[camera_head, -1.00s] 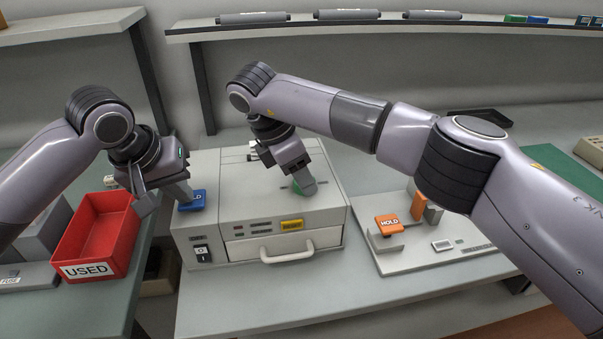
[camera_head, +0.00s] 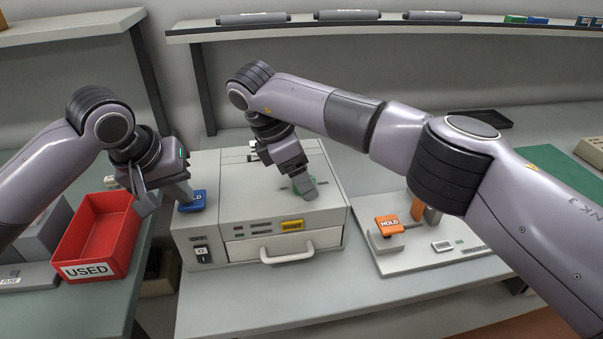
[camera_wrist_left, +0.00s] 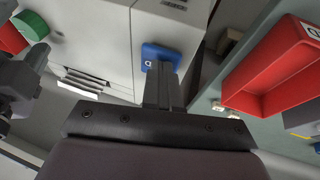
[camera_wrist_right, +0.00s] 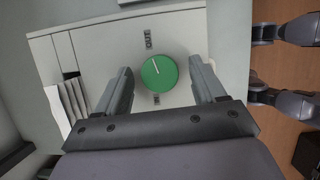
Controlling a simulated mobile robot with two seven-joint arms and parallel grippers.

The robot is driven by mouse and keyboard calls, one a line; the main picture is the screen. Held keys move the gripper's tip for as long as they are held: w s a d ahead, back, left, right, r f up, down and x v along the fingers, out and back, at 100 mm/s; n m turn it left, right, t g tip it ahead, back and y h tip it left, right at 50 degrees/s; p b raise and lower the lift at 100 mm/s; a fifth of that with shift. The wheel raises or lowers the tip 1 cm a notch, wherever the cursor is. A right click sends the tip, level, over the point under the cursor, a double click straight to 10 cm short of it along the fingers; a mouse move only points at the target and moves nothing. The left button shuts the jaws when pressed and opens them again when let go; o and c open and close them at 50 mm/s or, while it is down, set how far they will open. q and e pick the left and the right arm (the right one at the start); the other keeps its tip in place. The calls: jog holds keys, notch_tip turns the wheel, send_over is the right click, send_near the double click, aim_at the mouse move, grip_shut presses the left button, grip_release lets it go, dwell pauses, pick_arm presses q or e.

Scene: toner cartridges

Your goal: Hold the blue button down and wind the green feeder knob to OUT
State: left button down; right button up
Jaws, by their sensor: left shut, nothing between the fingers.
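The blue button (camera_head: 194,201) is on the left top of the grey machine; it also shows in the left wrist view (camera_wrist_left: 163,53). My left gripper (camera_head: 184,192) is shut and empty, its fingertips at the button and seemingly touching it; how far it is pressed I cannot tell. The green knob (camera_wrist_right: 159,74) is on the machine's top, mostly hidden in the head view. Its white line points roughly at a label (camera_wrist_right: 148,38) that seems to read OUT; a smaller label sits opposite. My right gripper (camera_wrist_right: 163,83) is open, a finger on each side of the knob with visible gaps.
A red USED bin (camera_head: 98,240) stands left of the machine. A drawer handle (camera_head: 287,253) and a power switch (camera_head: 202,253) are on its front. An orange HOLD block (camera_head: 389,224) on a pale plate is to the right. My right arm crosses over that side.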

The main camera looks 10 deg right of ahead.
pick_arm(q)
jog(key=shift+f, duration=0.15)
pick_arm(e)
jog(key=v, duration=0.7)
jog(key=shift+r, duration=0.3)
jog(key=shift+a, duration=0.1)
pick_arm(q)
notch_tip(320, 180, up, 3)
jog(key=p, duration=0.3)
jog(key=shift+p, duration=0.35)
notch_tip(320, 180, up, 2)
jog(key=shift+r+p, duration=0.1)
jog(key=shift+p, duration=0.6)
jog(key=shift+r, duration=2.05)
pick_arm(e)
jog(key=shift+r, duration=2.3)
